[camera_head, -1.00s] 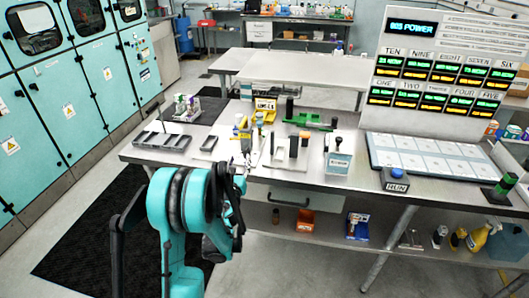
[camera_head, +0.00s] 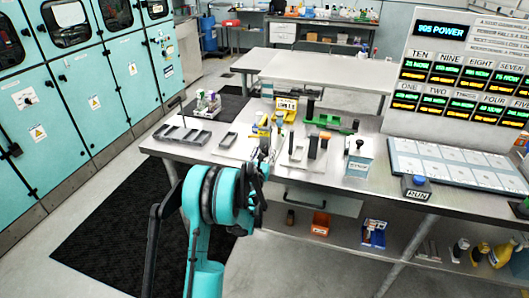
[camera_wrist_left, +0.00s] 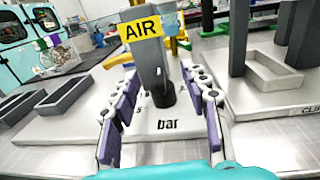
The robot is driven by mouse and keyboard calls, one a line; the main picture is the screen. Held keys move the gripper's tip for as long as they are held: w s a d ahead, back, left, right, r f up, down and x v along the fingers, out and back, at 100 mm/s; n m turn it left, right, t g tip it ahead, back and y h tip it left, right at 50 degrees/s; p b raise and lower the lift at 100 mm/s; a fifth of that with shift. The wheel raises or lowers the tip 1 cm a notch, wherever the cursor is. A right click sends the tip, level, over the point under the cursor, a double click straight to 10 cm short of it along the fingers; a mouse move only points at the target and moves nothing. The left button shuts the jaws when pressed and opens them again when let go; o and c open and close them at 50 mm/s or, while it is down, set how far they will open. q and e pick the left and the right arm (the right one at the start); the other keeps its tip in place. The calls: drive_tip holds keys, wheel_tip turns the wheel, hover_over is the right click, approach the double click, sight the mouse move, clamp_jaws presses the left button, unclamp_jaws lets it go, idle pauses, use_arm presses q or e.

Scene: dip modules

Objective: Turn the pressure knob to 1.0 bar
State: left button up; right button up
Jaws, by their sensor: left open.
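In the left wrist view, a grey upright post (camera_wrist_left: 147,62) with a yellow AIR label (camera_wrist_left: 141,30) stands on a pale plate (camera_wrist_left: 60,125) printed "bar". A dark knob (camera_wrist_left: 162,96) shows low at the post. The scale marks are mostly hidden, and I cannot read the knob's setting. My left gripper (camera_wrist_left: 163,118) is open, its purple-padded fingers to the left and right of the knob with visible gaps. In the head view my left gripper (camera_head: 262,160) is at the bench's front edge by this station, largely hidden by my arm.
Grey trays (camera_head: 188,136) lie left of the station on the steel bench (camera_head: 215,158). A green device (camera_head: 332,123), dark posts and a labelled box (camera_head: 357,163) stand to the right. A RUN button (camera_head: 416,187) and display panel (camera_head: 465,70) are further right.

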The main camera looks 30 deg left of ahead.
use_arm(q)
clamp_jaws()
drive_tip(key=shift+w+d+n+g+y+b, duration=0.1)
drive_tip(key=shift+d+n+g+y+b, duration=0.15)
drive_tip(key=shift+n+y, duration=0.3)
drive_tip(key=shift+n+g+y+b, duration=0.1)
drive_tip(key=shift+n+g+y, duration=0.25)
drive_tip(key=shift+y, duration=0.4)
drive_tip(key=shift+n+g+y, duration=1)
drive_tip(key=shift+n+y, duration=0.2)
drive_tip(key=shift+y, duration=0.4)
unclamp_jaws()
drive_tip(key=v, duration=1.2)
